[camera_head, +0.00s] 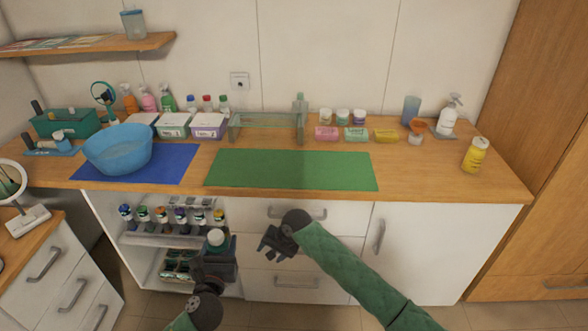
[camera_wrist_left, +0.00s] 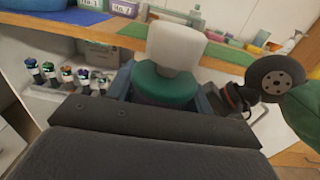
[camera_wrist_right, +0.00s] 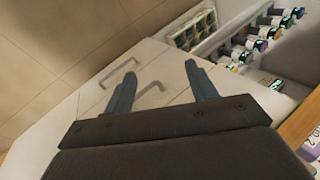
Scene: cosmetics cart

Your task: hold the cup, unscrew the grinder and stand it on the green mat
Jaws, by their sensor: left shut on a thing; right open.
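My left gripper (camera_head: 217,256) is shut around the green lower part of an upright piece, which looks like the cup (camera_wrist_left: 163,86), in front of the open cabinet. A white rounded part, which looks like the grinder (camera_wrist_left: 175,47), sits on top of the cup; its white top also shows in the head view (camera_head: 216,237). The joint between them is not clear. My right gripper (camera_head: 268,243) is open and empty, to the right of the cup and apart from it; its two fingers show spread in the right wrist view (camera_wrist_right: 162,72). The green mat (camera_head: 290,170) lies bare on the counter.
The open cabinet holds a shelf (camera_head: 165,240) with several small bottles, close to my left gripper. The counter edge (camera_head: 440,196) runs above both grippers. A blue bowl (camera_head: 118,155) stands on a blue mat (camera_head: 180,165). A glass stand (camera_head: 265,122) is behind the green mat.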

